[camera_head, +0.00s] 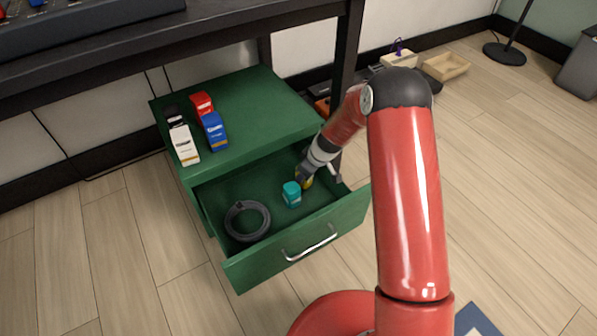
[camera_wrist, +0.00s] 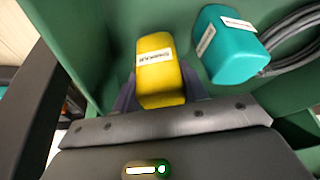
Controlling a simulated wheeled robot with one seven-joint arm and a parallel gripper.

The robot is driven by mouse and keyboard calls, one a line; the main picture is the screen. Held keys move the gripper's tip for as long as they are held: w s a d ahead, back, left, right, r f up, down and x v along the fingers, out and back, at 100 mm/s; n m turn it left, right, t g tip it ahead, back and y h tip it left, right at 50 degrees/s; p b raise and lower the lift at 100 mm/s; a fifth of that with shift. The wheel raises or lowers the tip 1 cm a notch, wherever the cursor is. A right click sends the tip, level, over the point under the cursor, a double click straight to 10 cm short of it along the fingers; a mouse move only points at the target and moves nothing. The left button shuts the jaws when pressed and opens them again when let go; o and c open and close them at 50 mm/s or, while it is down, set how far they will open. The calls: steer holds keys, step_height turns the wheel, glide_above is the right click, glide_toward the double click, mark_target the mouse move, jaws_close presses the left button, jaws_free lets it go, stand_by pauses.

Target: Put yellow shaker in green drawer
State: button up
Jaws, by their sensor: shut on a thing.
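The yellow shaker (camera_wrist: 158,75) with a white label is between my gripper's fingers in the wrist view. In the head view only a sliver of the yellow shaker (camera_head: 307,182) shows beside my gripper (camera_head: 304,172). My gripper (camera_wrist: 160,92) is shut on it, inside the open green drawer (camera_head: 333,227) near its right side. The drawer is pulled out from the green cabinet. I cannot tell whether the shaker touches the drawer floor.
In the drawer, a teal shaker (camera_head: 291,194) stands just left of my gripper and a grey cable coil (camera_head: 247,220) lies further left. Red (camera_head: 201,104), blue (camera_head: 214,132) and white (camera_head: 184,145) containers stand on the cabinet top (camera_head: 255,115). A dark table leg (camera_head: 346,60) rises close behind.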

steer(key=a, duration=0.1)
steer(key=w+a, duration=0.1)
steer(key=shift+w+a, duration=0.3)
steer(key=shift+d+f, duration=0.2)
steer(key=shift+f, duration=0.4)
steer(key=shift+f, duration=0.1)
steer(key=o, duration=1.1)
steer(key=shift+s, duration=0.1)
